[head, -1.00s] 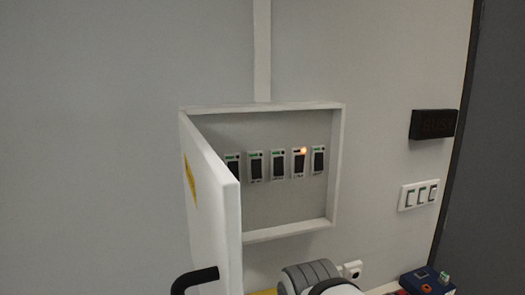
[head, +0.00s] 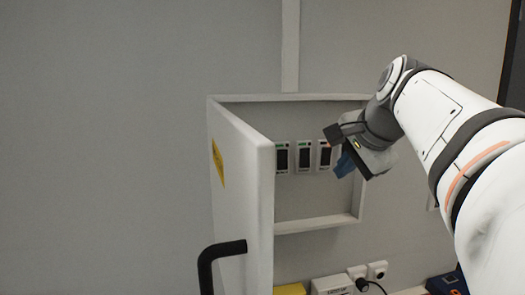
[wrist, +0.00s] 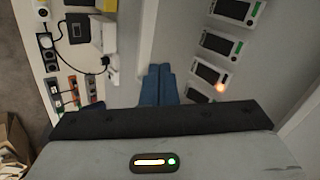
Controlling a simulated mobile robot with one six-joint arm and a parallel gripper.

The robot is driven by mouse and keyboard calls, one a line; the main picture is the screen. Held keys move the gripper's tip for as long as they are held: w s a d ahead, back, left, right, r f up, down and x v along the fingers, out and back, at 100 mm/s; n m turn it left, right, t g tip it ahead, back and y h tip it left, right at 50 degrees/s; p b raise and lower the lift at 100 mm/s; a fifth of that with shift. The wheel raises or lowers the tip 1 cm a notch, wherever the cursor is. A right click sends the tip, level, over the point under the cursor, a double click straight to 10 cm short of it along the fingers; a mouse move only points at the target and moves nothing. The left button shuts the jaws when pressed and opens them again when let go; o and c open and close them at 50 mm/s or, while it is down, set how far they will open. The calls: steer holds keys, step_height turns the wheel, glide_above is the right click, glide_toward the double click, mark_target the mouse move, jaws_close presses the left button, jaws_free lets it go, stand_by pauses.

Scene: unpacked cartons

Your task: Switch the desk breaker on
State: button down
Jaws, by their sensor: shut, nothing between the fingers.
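The white breaker cabinet (head: 315,224) is on the wall with its door (head: 258,215) swung open to the left. Dark rocker breakers with small labels sit in a row inside, such as this one (head: 304,157); the labels are too small to read, so I cannot tell which is the desk breaker. My gripper (head: 346,164) is in front of the right part of the row and hides part of it. In the wrist view its blue fingers (wrist: 158,86) are together and empty, beside several breakers (wrist: 218,44). An orange lamp glows by one breaker (wrist: 195,97).
The door's black handle (head: 222,250) sticks out at the lower left. Below the cabinet are a white box (head: 332,285), a yellow item (head: 290,289) and a wall socket with a plug (head: 357,272). A blue device (head: 445,284) is at the lower right.

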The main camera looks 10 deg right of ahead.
steer(key=d+r+m+t, duration=0.1)
steer(key=d+r+m, duration=0.2)
steer(key=r, duration=0.3)
steer(key=shift+w+d+r, duration=0.3)
steer(key=shift+d+r, duration=0.05)
steer(key=shift+d, duration=0.2)
steer(key=shift+w+f, duration=0.1)
steer(key=p, duration=0.2)
glide_toward(327, 154)
steer(key=s+f+x, duration=0.1)
steer(key=x, duration=0.4)
steer(key=shift+w+p, duration=0.3)
steer(key=shift+w, duration=0.45)
steer(key=shift+r, duration=0.15)
